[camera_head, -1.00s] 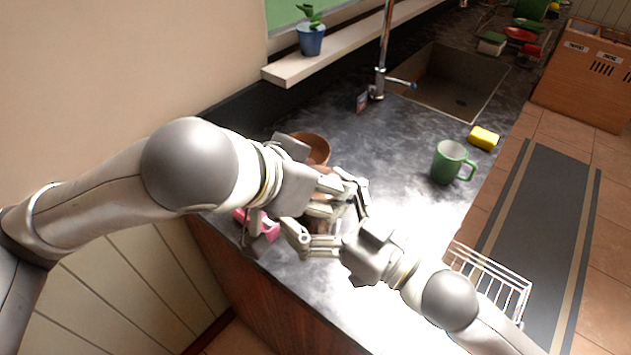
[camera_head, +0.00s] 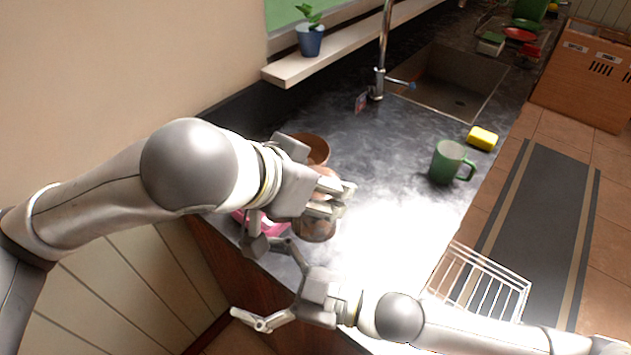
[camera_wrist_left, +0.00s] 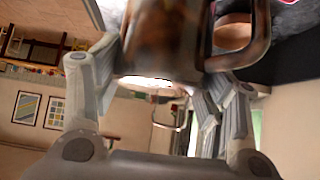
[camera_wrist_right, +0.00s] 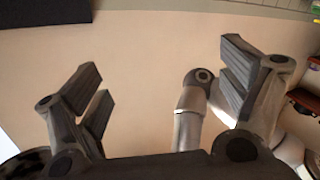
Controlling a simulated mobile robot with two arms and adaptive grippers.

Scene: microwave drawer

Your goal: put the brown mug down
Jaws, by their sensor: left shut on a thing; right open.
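The brown mug (camera_head: 318,230) is in my left gripper (camera_head: 325,202), over the left part of the dark counter (camera_head: 385,190), partly hidden by the fingers. In the left wrist view the mug (camera_wrist_left: 165,40) fills the top middle, between the fingers, with its handle to the right. I cannot tell whether its base touches the counter. My right gripper (camera_head: 264,282) is open and empty, below and left of the mug, near the counter's front-left edge.
A brown bowl (camera_head: 314,146) stands just behind the mug. A pink thing (camera_head: 270,228) lies beside it, partly hidden by my left gripper. The counter's middle is clear.

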